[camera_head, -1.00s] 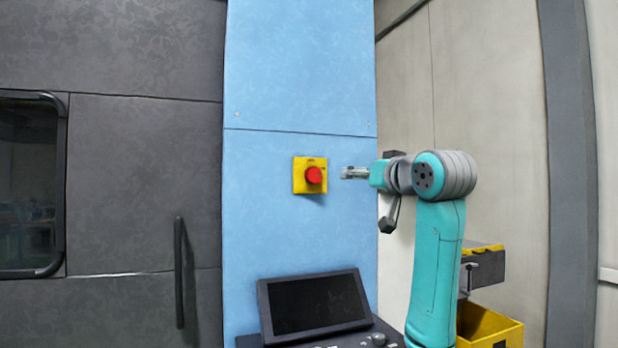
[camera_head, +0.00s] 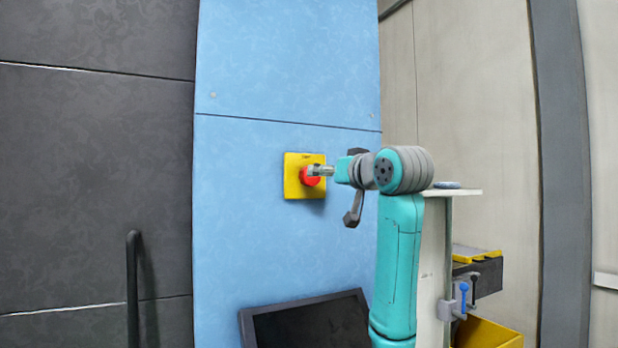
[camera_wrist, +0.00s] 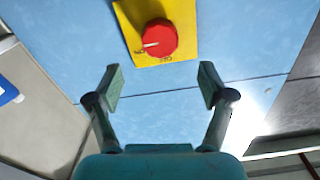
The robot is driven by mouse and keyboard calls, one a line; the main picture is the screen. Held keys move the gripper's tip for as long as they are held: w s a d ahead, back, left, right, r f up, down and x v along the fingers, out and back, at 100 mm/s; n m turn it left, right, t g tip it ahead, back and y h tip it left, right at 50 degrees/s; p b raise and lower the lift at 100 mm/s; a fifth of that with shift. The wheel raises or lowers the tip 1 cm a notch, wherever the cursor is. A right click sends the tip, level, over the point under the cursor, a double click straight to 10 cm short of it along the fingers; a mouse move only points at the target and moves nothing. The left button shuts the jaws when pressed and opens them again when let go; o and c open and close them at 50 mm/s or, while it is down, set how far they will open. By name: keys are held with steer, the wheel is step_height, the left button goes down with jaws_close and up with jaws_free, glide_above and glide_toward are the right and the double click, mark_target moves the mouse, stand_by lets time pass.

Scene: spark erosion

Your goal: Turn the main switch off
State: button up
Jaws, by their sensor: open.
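The main switch is a red round knob (camera_head: 309,177) on a yellow square plate (camera_head: 290,187), mounted on the blue panel. In the wrist view the red knob (camera_wrist: 160,38) has a pale pointer mark towards its left side, and the yellow plate (camera_wrist: 183,14) carries small lettering near its edge that I cannot read fully.
A dark monitor (camera_head: 312,325) stands below the switch. A dark door handle (camera_head: 133,285) is at the left. A yellow bin (camera_head: 487,333) and a small blue-handled clamp (camera_head: 463,298) are at the lower right. The blue panel (camera_head: 260,240) around the switch is clear.

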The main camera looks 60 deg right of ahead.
steer(key=x, duration=0.9)
steer(key=shift+w+d, duration=0.1)
steer(key=shift+d, duration=0.05)
steer(key=c, duration=1.2)
